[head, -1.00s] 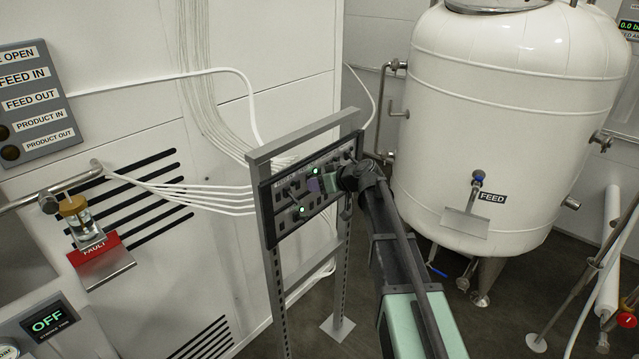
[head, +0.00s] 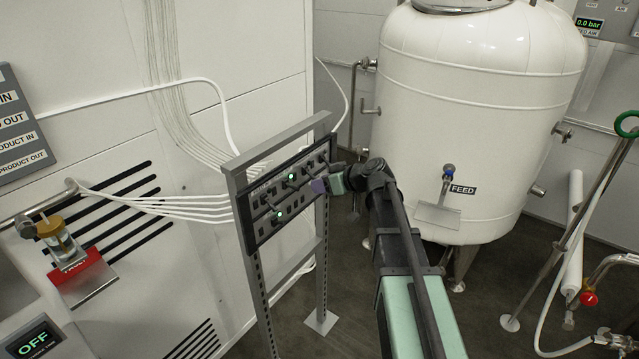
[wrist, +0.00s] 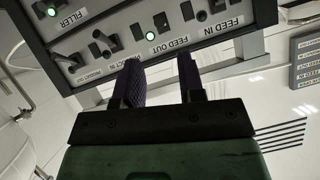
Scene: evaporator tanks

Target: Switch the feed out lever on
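The dark control panel (head: 262,212) stands on a grey metal frame in the head view. It carries small levers and several lit green lamps. In the head view my gripper (head: 321,184) is at the panel's right side.
A FEED IN label (wrist: 222,28) and a black lever (wrist: 105,40) flank the FEED OUT area. A white tank (head: 470,110) stands behind at the right. White cables (head: 170,200) run behind the panel's left. A red-fronted fixture (head: 80,275) is on the left wall.

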